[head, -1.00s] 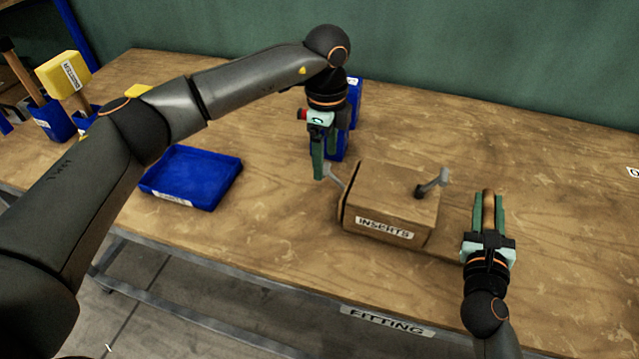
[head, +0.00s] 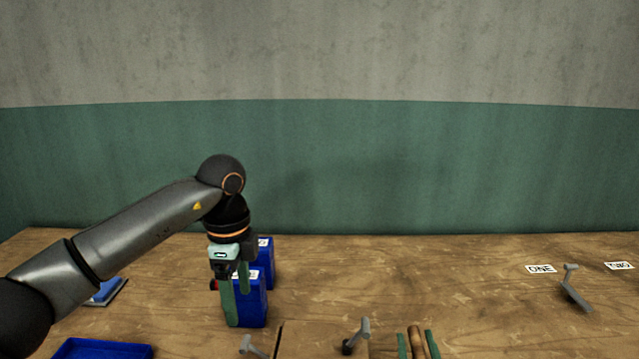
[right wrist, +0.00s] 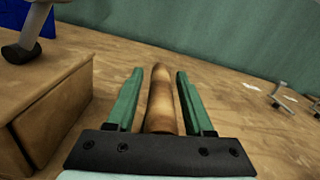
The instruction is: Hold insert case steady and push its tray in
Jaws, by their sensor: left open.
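The insert case is mostly below the lower edge of the head view; its brown side (right wrist: 45,110) shows at the left of the right wrist view. A grey handle (head: 357,336) stands on its top. Another grey lever (head: 252,347) shows by its left end. My left gripper (head: 237,300) is open, pointing down above and behind that lever. My right gripper (head: 418,345) is right of the case, its green fingers either side of a wooden rod (right wrist: 160,100), with narrow gaps visible on both sides. The case's tray cannot be made out now.
Blue bins (head: 258,300) stand right behind my left gripper. A blue tray (head: 100,350) lies at the lower left. A grey lever (head: 574,288) and labels ONE (head: 540,269) and TWO are at the right. The table's back middle is clear.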

